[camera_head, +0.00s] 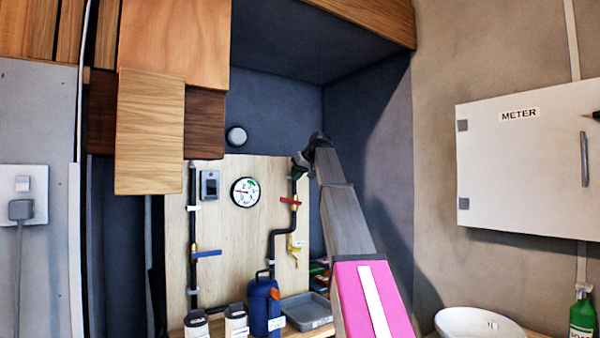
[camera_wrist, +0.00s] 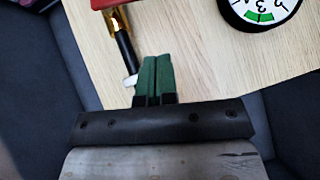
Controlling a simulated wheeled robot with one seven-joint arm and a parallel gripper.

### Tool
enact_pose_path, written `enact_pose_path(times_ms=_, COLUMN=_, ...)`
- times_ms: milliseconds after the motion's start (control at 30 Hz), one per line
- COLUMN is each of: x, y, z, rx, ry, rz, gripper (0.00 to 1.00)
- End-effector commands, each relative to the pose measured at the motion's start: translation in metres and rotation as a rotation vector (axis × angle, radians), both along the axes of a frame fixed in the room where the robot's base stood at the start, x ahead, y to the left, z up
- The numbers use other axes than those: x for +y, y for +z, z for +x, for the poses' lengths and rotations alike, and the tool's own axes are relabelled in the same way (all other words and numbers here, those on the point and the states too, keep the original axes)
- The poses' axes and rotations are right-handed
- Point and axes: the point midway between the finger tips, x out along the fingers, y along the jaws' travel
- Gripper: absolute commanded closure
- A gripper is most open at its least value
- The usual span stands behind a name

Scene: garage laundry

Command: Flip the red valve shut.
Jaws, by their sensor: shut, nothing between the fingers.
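The red valve handle (camera_head: 290,201) is on the right-hand black pipe on the wooden board. It lies roughly across the pipe, slightly tilted. In the wrist view part of the red handle (camera_wrist: 105,4) shows at the top edge, cut off by the frame, with its brass body (camera_wrist: 119,20) beneath. My gripper (camera_head: 300,159) is near the top of that pipe, above the red handle in the head view. In the wrist view its green fingers (camera_wrist: 153,60) are together and empty, beside the pipe and apart from the handle.
A round gauge (camera_head: 245,192) is left of the red valve. A blue bottle (camera_head: 262,305) and grey tray (camera_head: 307,311) stand below. Wooden cabinets (camera_head: 150,130) overhang at left.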

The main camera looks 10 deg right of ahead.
Motion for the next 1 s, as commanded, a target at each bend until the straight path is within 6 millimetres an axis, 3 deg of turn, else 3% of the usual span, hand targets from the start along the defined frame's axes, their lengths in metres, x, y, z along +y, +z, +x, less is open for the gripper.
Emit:
enact_pose_path(times_ms=267, x=0.022, y=-0.037, z=0.031, rx=0.001, ry=0.000, rz=-0.001, gripper=1.00)
enact_pose_path(times_ms=500, x=0.027, y=-0.066, z=0.025, rx=0.000, ry=-0.001, rz=-0.001, gripper=1.00)
enact_pose_path(times_ms=1000, x=0.029, y=-0.072, z=0.024, rx=-0.002, ry=-0.001, rz=-0.005, gripper=1.00)
